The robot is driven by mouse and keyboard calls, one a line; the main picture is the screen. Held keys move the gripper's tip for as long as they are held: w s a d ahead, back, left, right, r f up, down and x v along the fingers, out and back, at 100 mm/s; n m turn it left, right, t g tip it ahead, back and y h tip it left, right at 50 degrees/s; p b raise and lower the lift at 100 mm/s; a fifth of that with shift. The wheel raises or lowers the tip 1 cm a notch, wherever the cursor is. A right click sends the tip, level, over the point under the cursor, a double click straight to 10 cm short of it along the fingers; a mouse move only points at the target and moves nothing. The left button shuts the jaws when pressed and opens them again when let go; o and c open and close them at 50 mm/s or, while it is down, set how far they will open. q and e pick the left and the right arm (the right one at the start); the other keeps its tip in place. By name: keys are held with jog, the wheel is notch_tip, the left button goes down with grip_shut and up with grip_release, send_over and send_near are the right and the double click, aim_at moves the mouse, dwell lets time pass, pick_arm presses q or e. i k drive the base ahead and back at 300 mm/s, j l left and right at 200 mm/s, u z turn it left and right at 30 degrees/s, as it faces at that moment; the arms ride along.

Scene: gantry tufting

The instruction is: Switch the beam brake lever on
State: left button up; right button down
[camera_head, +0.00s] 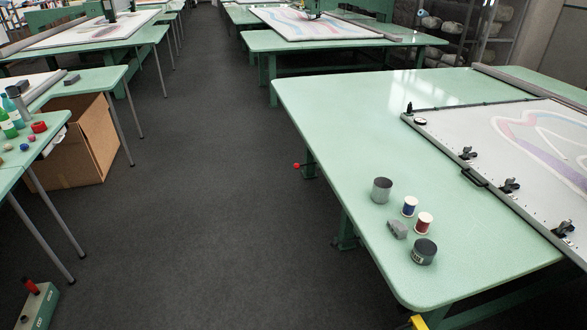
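A small lever with a red ball knob (296,166) sticks out from the left side of the near green table (330,110), just below its top. It may be the beam brake lever; no label on it can be read, and I cannot tell its on or off position. A green box (38,308) with a red-tipped part (31,287) stands on the floor at the lower left.
The near table carries a grey cylinder (381,190), a blue spool (410,206), a red spool (425,222), a grey block (398,229), a dark tin (424,251) and a clamped tufting frame (475,178). A cardboard box (75,150) stands left. The dark floor aisle (210,200) is clear.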

aim_at(296, 166)
jog(key=i+j, duration=0.45)
jog(key=i, duration=0.25)
jog(key=i+j+z, duration=0.1)
jog(key=i+j, duration=0.35)
jog(key=i, duration=0.25)
jog(key=i+j, duration=0.5)
jog(key=i, duration=0.15)
jog(key=i+z, duration=0.05)
